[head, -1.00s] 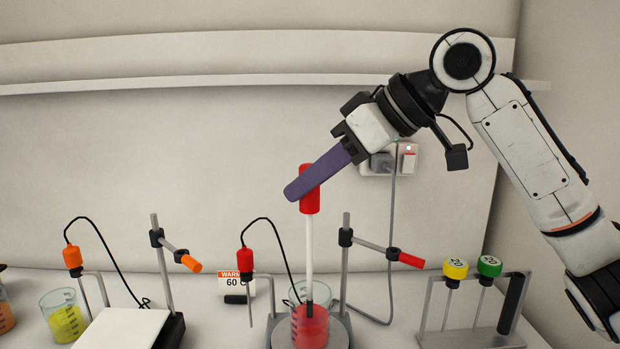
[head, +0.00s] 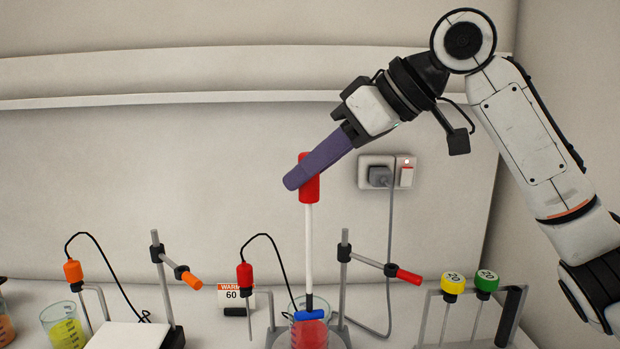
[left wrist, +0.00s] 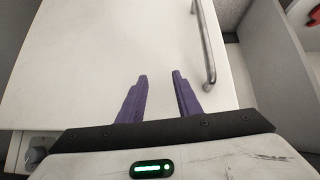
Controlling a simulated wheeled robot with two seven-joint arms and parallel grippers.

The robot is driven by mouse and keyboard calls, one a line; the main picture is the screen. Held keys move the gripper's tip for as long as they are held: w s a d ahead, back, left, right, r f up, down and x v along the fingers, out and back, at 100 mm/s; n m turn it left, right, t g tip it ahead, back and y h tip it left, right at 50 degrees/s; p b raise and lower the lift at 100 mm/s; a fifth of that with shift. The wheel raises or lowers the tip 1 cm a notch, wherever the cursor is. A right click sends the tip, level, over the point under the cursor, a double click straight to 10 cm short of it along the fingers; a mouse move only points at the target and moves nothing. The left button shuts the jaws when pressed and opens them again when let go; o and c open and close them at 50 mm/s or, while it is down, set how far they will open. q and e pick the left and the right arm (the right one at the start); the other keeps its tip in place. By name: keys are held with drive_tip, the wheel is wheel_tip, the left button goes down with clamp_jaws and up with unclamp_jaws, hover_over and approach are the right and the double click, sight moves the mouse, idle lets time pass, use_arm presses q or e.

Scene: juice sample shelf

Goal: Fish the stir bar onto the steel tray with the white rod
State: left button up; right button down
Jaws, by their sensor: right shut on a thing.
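My right gripper (head: 297,183) is shut on the red handle (head: 310,180) of the white rod (head: 308,240), which hangs upright. At the rod's dark lower tip is a blue stir bar (head: 309,315), lying crosswise. The stir bar is at the upper part of the beaker of red liquid (head: 308,334); I cannot tell whether it is clear of the rim. The beaker stands on a round-topped plate (head: 340,338). My left gripper (left wrist: 158,76) is open and empty in the left wrist view, in front of a white panel. I cannot make out the steel tray.
A red-clamped stand (head: 344,260) and a red probe (head: 244,278) flank the beaker. A yellow-liquid beaker (head: 63,328), a white-topped plate (head: 125,336) and an orange-clamped stand (head: 160,265) are at left. A rack with yellow and green-capped tools (head: 515,310) is at right.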

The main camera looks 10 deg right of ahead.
drive_tip(key=shift+r, duration=4.7)
